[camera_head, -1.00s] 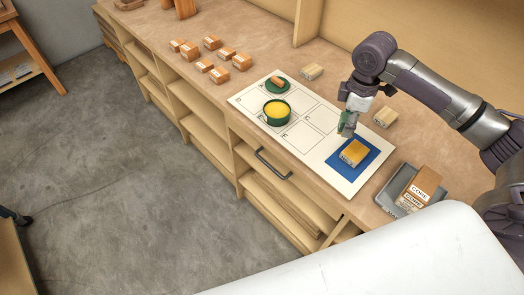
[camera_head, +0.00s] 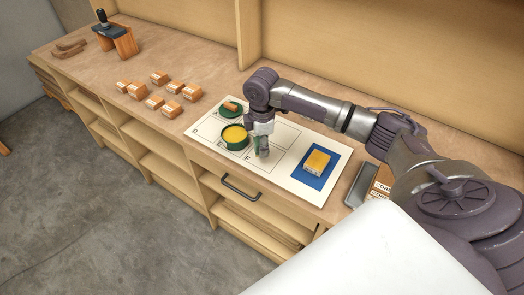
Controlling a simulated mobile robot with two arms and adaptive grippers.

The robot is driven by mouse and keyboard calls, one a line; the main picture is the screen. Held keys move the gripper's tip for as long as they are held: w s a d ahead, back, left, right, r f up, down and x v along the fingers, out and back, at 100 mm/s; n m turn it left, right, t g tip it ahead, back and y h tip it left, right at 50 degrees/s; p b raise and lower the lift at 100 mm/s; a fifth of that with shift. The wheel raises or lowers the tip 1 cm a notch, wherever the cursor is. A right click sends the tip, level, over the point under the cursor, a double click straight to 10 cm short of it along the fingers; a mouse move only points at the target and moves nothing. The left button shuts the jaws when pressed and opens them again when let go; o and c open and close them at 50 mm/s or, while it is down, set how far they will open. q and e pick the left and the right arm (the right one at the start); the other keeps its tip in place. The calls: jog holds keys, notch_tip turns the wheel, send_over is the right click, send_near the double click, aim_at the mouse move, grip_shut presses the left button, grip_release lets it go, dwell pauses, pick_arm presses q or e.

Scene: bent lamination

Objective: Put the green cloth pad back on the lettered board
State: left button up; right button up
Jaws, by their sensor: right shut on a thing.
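The white lettered board (camera_head: 203,131) lies on the bench, with D, E and F readable along its near side. My right gripper (camera_head: 262,150) points down over the board near the F cell, to the right of the green tin (camera_head: 234,138) with yellow content. It is shut on a small grey-green thing, seemingly the green cloth pad, mostly hidden by the fingers. I cannot tell whether it touches the board. A green disc (camera_head: 236,114) with a brown piece on it sits in a back cell. My left gripper is not in view.
A yellow block (camera_head: 317,162) sits on the blue mat (camera_head: 315,180) at the board's right end. Several small wooden blocks (camera_head: 160,78) stand left of the board. A grey tray (camera_head: 358,186) with labelled blocks is to the right. My right arm covers the board's back.

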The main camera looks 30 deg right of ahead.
notch_tip(320, 180, down, 4)
jog(key=shift+r+p, duration=0.25)
jog(key=shift+p, duration=0.2)
jog(key=shift+f, duration=0.15)
jog(key=shift+f, duration=0.15)
jog(key=o, duration=1)
notch_tip(320, 180, up, 12)
jog(key=shift+r+b, duration=0.2)
jog(key=shift+b, duration=0.7)
